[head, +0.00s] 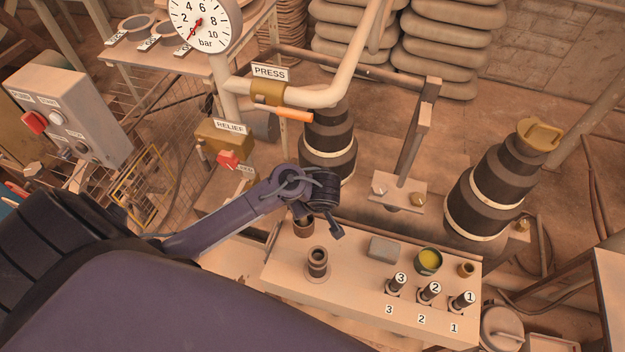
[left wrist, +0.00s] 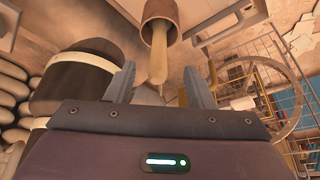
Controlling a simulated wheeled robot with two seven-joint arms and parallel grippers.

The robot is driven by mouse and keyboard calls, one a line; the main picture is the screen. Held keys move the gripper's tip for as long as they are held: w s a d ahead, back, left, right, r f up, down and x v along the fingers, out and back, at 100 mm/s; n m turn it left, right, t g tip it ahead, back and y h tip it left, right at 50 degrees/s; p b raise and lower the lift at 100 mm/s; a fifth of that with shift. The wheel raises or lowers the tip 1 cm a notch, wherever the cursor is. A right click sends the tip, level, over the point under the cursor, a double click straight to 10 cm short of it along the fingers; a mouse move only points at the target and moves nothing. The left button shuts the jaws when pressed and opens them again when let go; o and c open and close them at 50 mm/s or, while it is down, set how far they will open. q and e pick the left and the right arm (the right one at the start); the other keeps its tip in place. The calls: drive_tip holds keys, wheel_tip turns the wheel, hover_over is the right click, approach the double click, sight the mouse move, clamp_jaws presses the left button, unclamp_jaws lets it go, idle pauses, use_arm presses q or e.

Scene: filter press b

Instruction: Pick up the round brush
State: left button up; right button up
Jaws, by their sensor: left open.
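A pale wooden handle (left wrist: 158,52), which looks like the round brush's, stands in a brown cup (left wrist: 165,12) in the left wrist view. Its rounded end shows between the two fingers of my left gripper (left wrist: 160,84), which is open, with a gap on both sides. The brush head is hidden. My right gripper is not in view.
The bench (head: 350,299) carries a dark fitting (head: 318,262), a grey block (head: 384,248), a yellow-filled pot (head: 429,261) and numbered valves (head: 428,292). A dark stacked cylinder (head: 330,143) stands behind my gripper, another (head: 496,187) at right. An orange-handled press lever (head: 284,113) is above.

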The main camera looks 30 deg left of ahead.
use_arm(q)
drive_tip(key=x, duration=0.1)
drive_tip(key=b+x, duration=0.1)
drive_tip(key=x, duration=0.2)
drive_tip(key=shift+w+a+f+b, duration=0.25)
drive_tip(key=shift+w+a+b, duration=0.05)
drive_tip(key=shift+a, duration=0.1)
drive_tip(key=shift+b+x, duration=0.45)
drive_tip(key=shift+x, duration=0.75)
drive_tip(key=shift+w+a+f, duration=0.1)
drive_tip(key=shift+w+f, duration=0.05)
drive_tip(key=shift+f, duration=0.05)
drive_tip(key=c, duration=1)
clamp_jaws()
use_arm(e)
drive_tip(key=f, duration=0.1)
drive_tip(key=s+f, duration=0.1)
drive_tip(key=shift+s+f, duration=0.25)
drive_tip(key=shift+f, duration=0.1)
use_arm(q)
drive_tip(key=shift+r, duration=0.15)
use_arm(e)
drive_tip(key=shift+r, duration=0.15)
